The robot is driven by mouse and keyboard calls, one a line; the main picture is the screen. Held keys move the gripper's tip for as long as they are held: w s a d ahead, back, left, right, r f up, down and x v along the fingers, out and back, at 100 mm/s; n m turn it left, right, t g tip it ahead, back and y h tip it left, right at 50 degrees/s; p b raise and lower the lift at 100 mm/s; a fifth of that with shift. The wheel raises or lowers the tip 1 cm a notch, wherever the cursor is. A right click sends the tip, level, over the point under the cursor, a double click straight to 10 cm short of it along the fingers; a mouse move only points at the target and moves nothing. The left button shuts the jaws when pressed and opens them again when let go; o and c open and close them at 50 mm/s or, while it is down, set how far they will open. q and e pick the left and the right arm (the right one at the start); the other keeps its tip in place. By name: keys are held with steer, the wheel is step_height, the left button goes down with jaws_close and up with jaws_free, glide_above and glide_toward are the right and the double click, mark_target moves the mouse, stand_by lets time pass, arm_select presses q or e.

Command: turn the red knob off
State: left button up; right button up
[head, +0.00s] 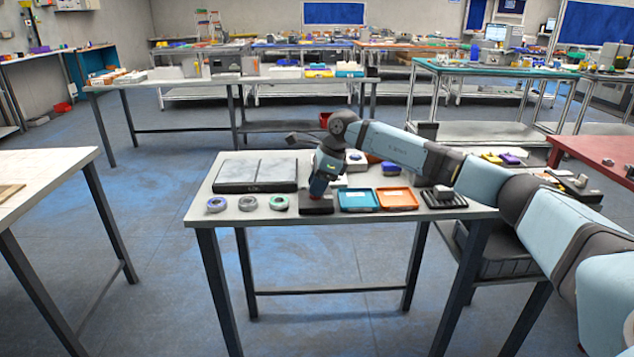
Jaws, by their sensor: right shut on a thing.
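My right gripper (318,190) points down at the front middle of the white table (295,214). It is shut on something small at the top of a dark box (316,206). The red knob cannot be made out; the fingers cover that spot, and what they hold there appears to be the knob. Which way the knob is turned cannot be seen. My left gripper is not in view.
Three tape-like rings (247,203) lie left of the box. A blue tray (358,200) and an orange tray (397,198) lie close on its right, then a black rack (444,199). A grey two-panel case (256,174) lies behind on the left.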

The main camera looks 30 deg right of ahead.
stand_by(0.3)
steer(key=o, duration=0.9)
steer(key=shift+o, duration=0.2)
arm_select(q)
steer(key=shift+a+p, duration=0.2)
steer(key=shift+p, duration=0.95)
arm_select(e)
steer(key=v, duration=1.4)
steer(key=shift+w+a, duration=0.1)
steer(key=shift+w, duration=0.05)
